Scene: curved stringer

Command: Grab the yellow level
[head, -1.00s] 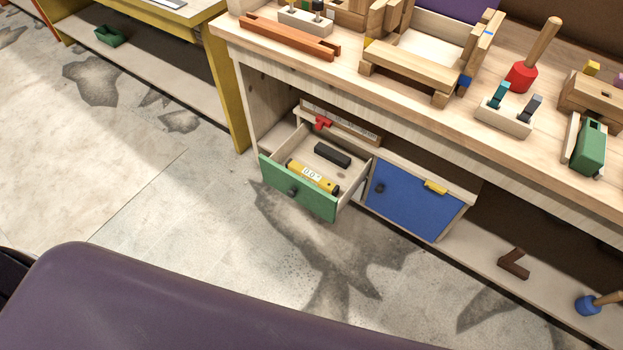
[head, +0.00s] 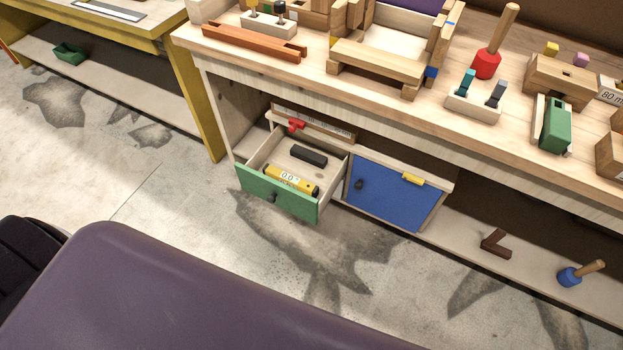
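The yellow level (head: 291,180) lies in the open drawer with the green front (head: 270,194), under the wooden workbench. It rests just behind the green front panel, and its white display reads about 0.0°. A dark block (head: 308,155) lies farther back in the same drawer, apart from the level. Neither of my grippers shows in the head view.
A blue door (head: 388,194) with a yellow piece is beside the drawer. The bench top (head: 380,105) holds wooden tools, a red mallet (head: 487,63) and a green plane (head: 555,125). A blue mallet (head: 570,277) lies on the lower shelf. The floor before the drawer is clear.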

